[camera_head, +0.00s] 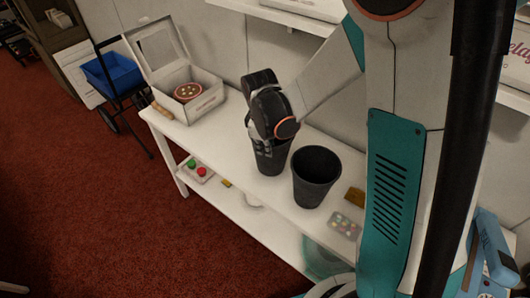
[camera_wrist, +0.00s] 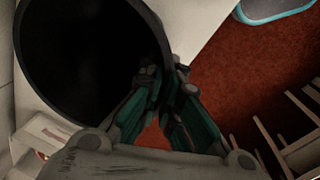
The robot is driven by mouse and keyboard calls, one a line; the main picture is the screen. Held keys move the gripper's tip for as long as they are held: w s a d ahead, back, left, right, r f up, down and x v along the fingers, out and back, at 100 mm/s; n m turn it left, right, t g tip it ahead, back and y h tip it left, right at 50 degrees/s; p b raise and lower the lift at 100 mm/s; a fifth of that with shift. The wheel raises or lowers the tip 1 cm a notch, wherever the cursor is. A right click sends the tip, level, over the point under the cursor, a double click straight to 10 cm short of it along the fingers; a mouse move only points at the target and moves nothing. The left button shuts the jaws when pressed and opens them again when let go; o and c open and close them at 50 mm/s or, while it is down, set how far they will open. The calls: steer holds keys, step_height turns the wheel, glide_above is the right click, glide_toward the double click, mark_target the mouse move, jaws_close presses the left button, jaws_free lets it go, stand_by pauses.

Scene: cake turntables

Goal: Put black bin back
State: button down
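Two black bins show on the white table in the head view. One black bin (camera_head: 274,160) is directly below my gripper (camera_head: 262,145), and the other black bin (camera_head: 317,178) stands open and upright just to its right. In the wrist view a large round bin opening (camera_wrist: 85,50) fills the upper left. My gripper (camera_wrist: 166,75) points at its right rim, the fingertips close together with the thin wall appearing pinched between them. The gripper hides the rear of the bin's rim in the head view. I cannot tell whether this bin touches the table.
The white table (camera_head: 222,131) has an open box with a cake (camera_head: 188,91) at its left end. A small brown item (camera_head: 354,195) lies right of the bins. Trays with coloured pieces (camera_head: 196,170) lie on the lower shelf. A blue crate (camera_head: 112,72) stands beyond the table.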

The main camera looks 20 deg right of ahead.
step_height(320, 180, down, 2)
steer(key=shift+w+f, duration=0.1)
steer(key=c, duration=1.8)
jaws_free()
